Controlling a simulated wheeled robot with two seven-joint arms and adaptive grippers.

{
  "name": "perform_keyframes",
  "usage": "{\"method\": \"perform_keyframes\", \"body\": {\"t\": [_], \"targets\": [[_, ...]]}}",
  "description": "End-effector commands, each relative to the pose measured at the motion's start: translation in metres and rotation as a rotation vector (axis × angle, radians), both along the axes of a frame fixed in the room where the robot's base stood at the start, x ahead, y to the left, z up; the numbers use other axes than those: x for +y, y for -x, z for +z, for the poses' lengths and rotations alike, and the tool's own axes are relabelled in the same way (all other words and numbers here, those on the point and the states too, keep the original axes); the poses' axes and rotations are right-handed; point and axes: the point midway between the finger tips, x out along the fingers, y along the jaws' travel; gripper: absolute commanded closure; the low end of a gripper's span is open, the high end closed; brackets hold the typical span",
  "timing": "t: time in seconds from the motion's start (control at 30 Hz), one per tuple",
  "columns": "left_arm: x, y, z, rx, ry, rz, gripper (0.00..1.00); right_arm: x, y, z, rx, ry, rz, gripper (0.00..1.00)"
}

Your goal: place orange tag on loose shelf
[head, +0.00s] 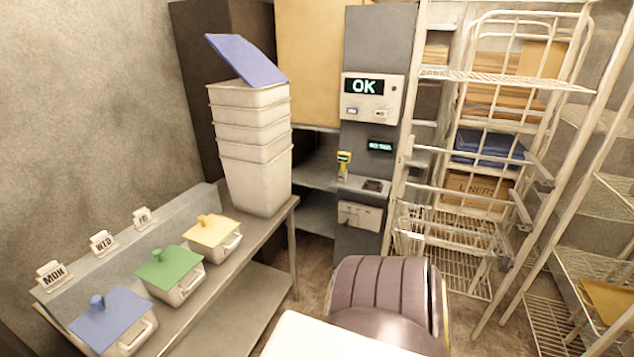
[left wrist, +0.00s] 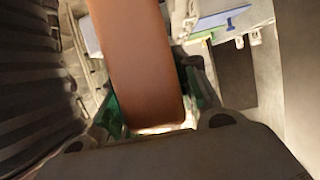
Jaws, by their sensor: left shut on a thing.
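An orange-brown, strap-like tag (left wrist: 140,65) fills the middle of the left wrist view. My left gripper (left wrist: 155,112) is shut on it, with green finger pads on both sides. Neither the tag nor my left gripper can be made out in the head view. A white wire rack stands at the right in the head view, with an upper wire shelf (head: 495,80) and a low wire shelf (head: 455,235). I cannot tell which shelf is the loose one. My right gripper is not in view.
A steel bench (head: 232,283) at left holds bins with blue (head: 110,318), green (head: 170,272) and yellow (head: 212,232) lids, and a tall stack of white bins (head: 255,165). A grey column carries a panel reading OK (head: 372,97). Another wire rack (head: 585,265) stands far right.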

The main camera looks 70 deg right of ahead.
Motion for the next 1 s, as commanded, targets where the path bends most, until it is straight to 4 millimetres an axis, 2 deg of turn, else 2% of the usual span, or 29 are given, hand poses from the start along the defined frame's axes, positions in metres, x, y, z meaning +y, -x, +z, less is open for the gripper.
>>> {"method": "perform_keyframes", "body": {"t": [0.57, 1.0], "targets": [[0.007, 0.003, -0.009, 0.0, 0.0, 0.125, 0.94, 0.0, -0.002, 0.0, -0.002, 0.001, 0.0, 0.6], [0.019, 0.009, -0.025, 0.002, -0.001, 0.361, 0.94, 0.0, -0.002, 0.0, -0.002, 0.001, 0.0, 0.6]]}}
